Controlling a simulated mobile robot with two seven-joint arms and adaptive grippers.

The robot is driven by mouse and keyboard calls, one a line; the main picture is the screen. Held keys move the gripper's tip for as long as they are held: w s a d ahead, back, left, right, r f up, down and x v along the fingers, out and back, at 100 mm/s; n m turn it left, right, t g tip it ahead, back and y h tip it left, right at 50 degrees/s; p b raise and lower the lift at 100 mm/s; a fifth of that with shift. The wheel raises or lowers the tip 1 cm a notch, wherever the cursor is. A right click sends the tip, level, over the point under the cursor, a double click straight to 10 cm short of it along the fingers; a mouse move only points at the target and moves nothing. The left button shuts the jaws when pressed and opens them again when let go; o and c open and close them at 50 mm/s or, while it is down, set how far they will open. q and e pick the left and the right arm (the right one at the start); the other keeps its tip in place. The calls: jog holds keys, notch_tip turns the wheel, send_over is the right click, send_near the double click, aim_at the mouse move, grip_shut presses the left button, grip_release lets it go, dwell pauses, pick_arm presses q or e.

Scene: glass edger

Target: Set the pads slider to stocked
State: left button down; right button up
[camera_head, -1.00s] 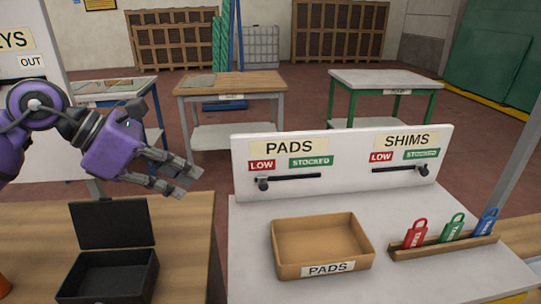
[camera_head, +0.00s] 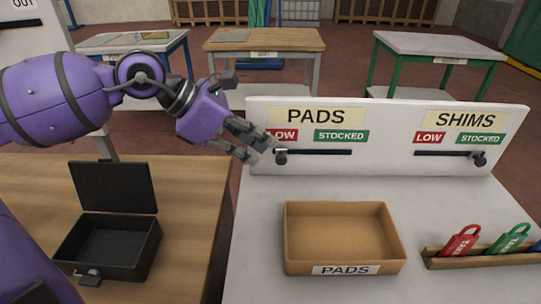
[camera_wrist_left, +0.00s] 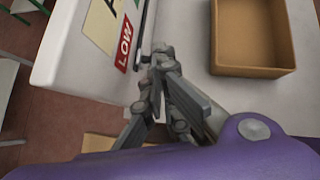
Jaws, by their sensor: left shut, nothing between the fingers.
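The white board (camera_head: 390,110) carries a PADS slider with a dark knob (camera_head: 281,157) at the left, LOW end of its black slot (camera_head: 318,152). The green STOCKED label (camera_head: 341,136) is above the slot's right part; the red LOW label (camera_head: 283,135) is partly covered. My left gripper (camera_head: 262,150) is shut and empty, its fingertips just left of the knob. In the left wrist view the gripper (camera_wrist_left: 163,62) is beside the LOW label (camera_wrist_left: 124,45); whether it touches the knob I cannot tell. My right gripper is not in view.
The SHIMS slider knob (camera_head: 480,159) is at its right end. An empty PADS tray (camera_head: 345,269) and a rack of colored tags (camera_head: 485,260) stand on the white table. An open black box (camera_head: 105,245) is on the wooden table at left.

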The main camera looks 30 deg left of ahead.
aim_at(282, 161)
pick_arm(q)
jog(key=shift+b+x, duration=0.3)
jog(key=shift+x, duration=0.9)
jog(key=shift+w+d+f, duration=0.2)
jog(key=shift+w+f, duration=0.05)
jog(key=shift+f, duration=0.05)
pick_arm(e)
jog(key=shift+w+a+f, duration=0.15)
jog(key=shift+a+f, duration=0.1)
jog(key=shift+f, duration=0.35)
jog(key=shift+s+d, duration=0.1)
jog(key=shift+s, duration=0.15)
pick_arm(q)
jog(key=shift+d, duration=0.1)
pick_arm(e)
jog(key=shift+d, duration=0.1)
